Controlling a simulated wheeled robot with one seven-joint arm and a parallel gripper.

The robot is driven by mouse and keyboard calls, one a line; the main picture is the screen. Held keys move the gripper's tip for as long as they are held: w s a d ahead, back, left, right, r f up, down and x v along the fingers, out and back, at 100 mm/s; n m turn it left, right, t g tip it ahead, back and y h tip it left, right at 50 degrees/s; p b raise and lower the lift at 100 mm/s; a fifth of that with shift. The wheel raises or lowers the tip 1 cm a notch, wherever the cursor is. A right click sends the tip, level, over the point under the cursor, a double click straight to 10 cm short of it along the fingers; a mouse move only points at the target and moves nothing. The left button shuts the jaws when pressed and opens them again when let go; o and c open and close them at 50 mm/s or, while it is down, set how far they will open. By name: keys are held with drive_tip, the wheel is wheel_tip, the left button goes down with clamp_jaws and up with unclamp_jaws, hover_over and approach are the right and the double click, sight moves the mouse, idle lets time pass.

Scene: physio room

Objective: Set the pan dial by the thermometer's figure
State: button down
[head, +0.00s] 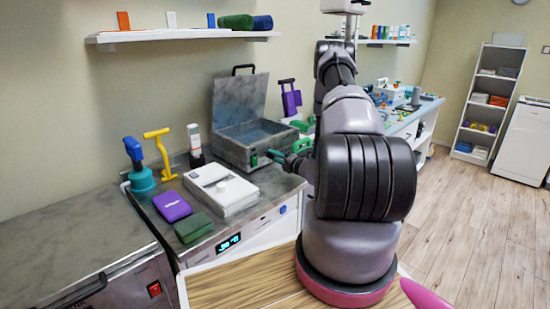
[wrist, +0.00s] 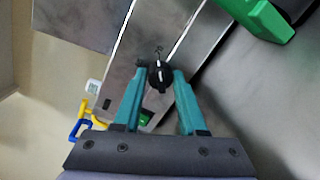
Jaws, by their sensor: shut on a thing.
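The pan (head: 228,145) is a grey metal box with its lid raised, at the back of the counter in the head view. Its black round dial (wrist: 160,80) has a white pointer mark and shows in the wrist view on the pan's front panel (wrist: 150,40). My gripper (wrist: 160,72) has teal fingers on either side of the dial, shut on it. In the head view my gripper (head: 282,158) is at the pan's front right, partly hidden by my arm. A small white upright device (head: 194,138), possibly the thermometer, stands left of the pan; its figure is not readable.
A lit display (head: 229,243) is on the unit's front below. A green object (wrist: 262,18) lies near in the wrist view.

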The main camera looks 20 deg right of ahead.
drive_tip(key=shift+s+f+m, duration=0.1)
drive_tip(key=shift+m, duration=0.5)
drive_tip(key=shift+c, duration=2.3)
unclamp_jaws()
drive_tip(key=v, duration=1)
drive_tip(key=shift+s+d, duration=0.15)
drive_tip(key=shift+s, duration=0.2)
